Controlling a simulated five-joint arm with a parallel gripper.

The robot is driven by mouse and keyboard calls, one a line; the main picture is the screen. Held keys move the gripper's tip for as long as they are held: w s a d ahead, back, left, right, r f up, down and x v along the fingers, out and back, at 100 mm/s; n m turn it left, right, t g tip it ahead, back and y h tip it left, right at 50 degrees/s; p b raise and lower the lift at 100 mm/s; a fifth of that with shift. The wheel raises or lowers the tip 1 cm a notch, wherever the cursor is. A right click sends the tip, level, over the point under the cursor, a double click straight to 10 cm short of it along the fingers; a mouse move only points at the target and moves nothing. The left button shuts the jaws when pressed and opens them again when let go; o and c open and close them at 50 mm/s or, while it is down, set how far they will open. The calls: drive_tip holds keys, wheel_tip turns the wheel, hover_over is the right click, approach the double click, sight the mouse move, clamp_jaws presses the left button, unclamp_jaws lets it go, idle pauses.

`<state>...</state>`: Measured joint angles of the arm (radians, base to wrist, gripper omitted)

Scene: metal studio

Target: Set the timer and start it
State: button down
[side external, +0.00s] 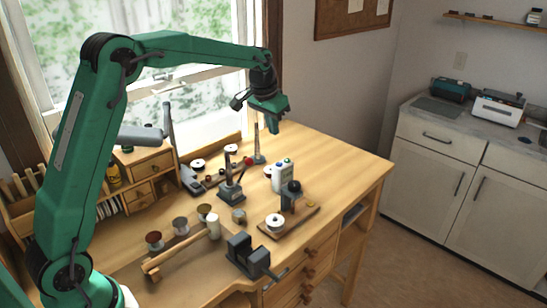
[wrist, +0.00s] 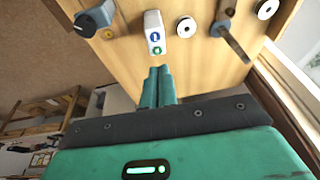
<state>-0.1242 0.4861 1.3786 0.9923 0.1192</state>
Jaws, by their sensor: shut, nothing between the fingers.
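A small white upright device that looks like the timer (side external: 282,176) stands on the wooden bench, right of the bench's middle. In the wrist view the timer (wrist: 154,32) shows a blue round button and a green one on its top. Any display on the timer is too small to read.
A dark device on a wooden base (side external: 290,196) stands just in front of the timer. A dark stand (side external: 231,190) and a thin post (side external: 257,148) are to its left. A vise (side external: 247,256) and mallet (side external: 182,246) lie nearer. The bench's right end is clear.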

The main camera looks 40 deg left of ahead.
hover_over(278, 164)
wheel_tip(278, 164, down, 8)
drive_tip(key=shift+s+f, duration=0.1)
drive_tip(key=shift+f, duration=1.05)
drive_tip(key=shift+f, duration=0.1)
drive_tip(key=shift+s+f, duration=0.1)
drive_tip(key=shift+f, duration=0.85)
drive_tip(key=shift+r, duration=0.9)
drive_tip(key=w+v, duration=0.1)
drive_tip(key=v, duration=1.2)
drive_tip(key=shift+a+r, duration=0.3)
drive_tip(key=shift+r, duration=0.1)
drive_tip(key=shift+w, duration=0.1)
